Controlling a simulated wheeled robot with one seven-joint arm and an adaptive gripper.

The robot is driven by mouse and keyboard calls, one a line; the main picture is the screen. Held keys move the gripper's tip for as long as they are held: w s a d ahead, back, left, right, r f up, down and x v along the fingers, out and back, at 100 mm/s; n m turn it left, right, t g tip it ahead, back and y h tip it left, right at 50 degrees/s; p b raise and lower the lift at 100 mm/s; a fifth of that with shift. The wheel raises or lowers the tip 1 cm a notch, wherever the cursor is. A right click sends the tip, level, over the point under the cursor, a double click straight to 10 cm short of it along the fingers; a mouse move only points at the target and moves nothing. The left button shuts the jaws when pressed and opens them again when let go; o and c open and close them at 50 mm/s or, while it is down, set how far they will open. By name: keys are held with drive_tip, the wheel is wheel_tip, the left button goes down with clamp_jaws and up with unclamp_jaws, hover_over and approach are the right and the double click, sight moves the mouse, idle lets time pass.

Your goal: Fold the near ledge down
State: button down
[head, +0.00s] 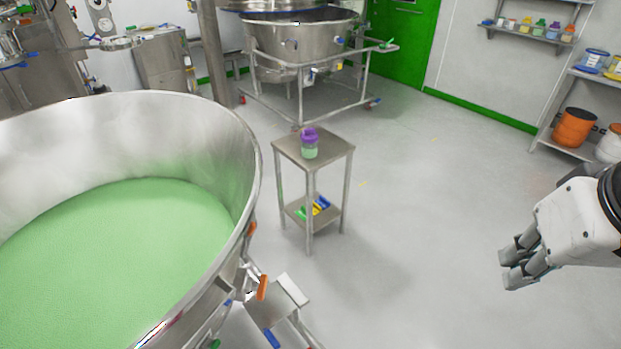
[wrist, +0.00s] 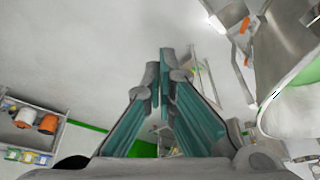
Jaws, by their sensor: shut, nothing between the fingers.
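A small flat metal ledge (head: 270,305) shows at the lower middle of the head view, beside the large steel bowl (head: 255,165) of green powder. A pale plate (head: 292,289) stands along its right edge. I cannot tell for sure whether this is the near ledge, or how it is hinged. My gripper (head: 510,267) is at the right of the head view, over open floor, well away from the ledge and touching nothing. Its fingers are together and empty; they also show in the wrist view (wrist: 161,75).
A small steel stand (head: 340,150) with a purple-lidded jar (head: 309,145) is mid-floor. Another steel vessel (head: 300,45) on a wheeled frame stands behind. Shelves with an orange drum (head: 574,128) are at the right. The floor between stand and gripper is clear.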

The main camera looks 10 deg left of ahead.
drive_tip(key=w+a+f+n+g+y+b, duration=0.1)
drive_tip(key=w+a+f+n+g+b, duration=0.15)
drive_tip(key=w+a+f+b, duration=0.65)
drive_tip(key=n+g+h+b, duration=0.15)
drive_tip(key=n+b, duration=0.55)
drive_tip(key=b, duration=1)
hover_over(272, 341)
wheel_tip(272, 341, down, 43)
wheel_tip(272, 341, down, 12)
drive_tip(key=b, duration=0.6)
drive_tip(key=shift+f, duration=0.2)
drive_tip(key=shift+f, duration=0.1)
